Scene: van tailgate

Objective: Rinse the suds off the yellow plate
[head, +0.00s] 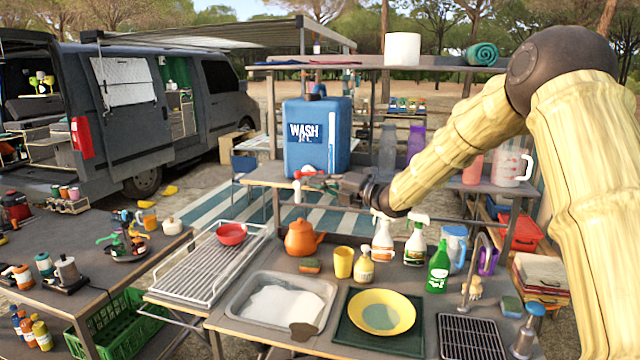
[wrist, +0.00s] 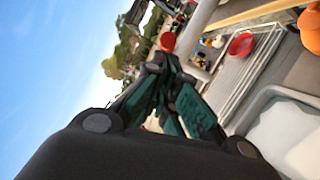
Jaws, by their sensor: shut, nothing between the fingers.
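The yellow plate (head: 398,300) lies flat on a dark green mat (head: 352,338) on the counter in the head view. A pale grey-blue patch covers its middle; I cannot tell whether it is suds. The blue WASH jug (head: 339,112) stands on the raised shelf, with a red-topped tap (head: 305,172) low at its front and a pale spout below. My gripper (head: 318,182) is shut and empty beside this tap. In the wrist view my gripper's fingers (wrist: 164,66) are closed together, their tips close to a red part (wrist: 168,41), likely the tap; contact is unclear.
A basin (head: 236,305) of white suds sits left of the plate, with a brown patch at its rim. A drying rack (head: 190,275) holds a red bowl (head: 231,234). An orange teapot (head: 301,238), yellow cup (head: 343,262) and several bottles stand behind. A thin faucet (head: 470,268) is at right.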

